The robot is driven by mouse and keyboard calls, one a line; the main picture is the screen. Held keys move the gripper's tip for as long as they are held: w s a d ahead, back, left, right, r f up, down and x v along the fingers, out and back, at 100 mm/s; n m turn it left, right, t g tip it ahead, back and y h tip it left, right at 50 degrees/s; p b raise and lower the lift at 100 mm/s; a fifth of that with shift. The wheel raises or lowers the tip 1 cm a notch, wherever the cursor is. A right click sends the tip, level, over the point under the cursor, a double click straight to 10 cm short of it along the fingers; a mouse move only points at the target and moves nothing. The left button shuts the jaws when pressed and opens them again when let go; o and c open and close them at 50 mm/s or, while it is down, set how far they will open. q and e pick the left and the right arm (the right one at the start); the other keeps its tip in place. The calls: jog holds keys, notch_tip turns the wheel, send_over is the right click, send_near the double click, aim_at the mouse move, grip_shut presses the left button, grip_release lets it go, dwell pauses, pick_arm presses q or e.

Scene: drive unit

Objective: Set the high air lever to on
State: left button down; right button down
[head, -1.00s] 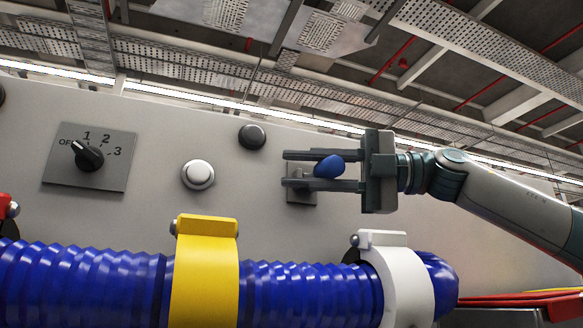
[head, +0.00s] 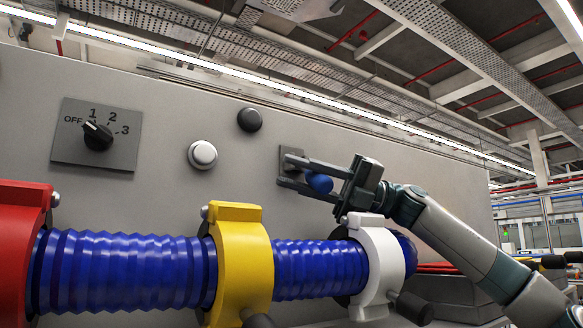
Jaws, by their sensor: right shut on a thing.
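The high air lever shows as a blue rounded knob (head: 319,182) in front of a small dark grey plate (head: 291,155) on the grey panel. The knob sits to the lower right of the plate. My right gripper (head: 286,171) comes from the right and is shut on the lever, with one finger above the knob and one below. The fingers slope down to the right. They hide the lever's stem and part of the plate. I see no on or off marking by this lever. My left gripper is not in view.
A rotary switch (head: 97,137), a white button (head: 202,155) and a black button (head: 249,120) sit left of the lever. Below runs a thick blue hose (head: 125,272) with red (head: 18,245), yellow (head: 243,262) and white (head: 383,262) clamps. The white clamp is close under my right gripper.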

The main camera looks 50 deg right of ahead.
jog(key=c, duration=1.4)
grip_release()
jog(key=shift+f, duration=0.15)
jog(key=shift+c, duration=0.2)
jog(key=shift+w, duration=0.1)
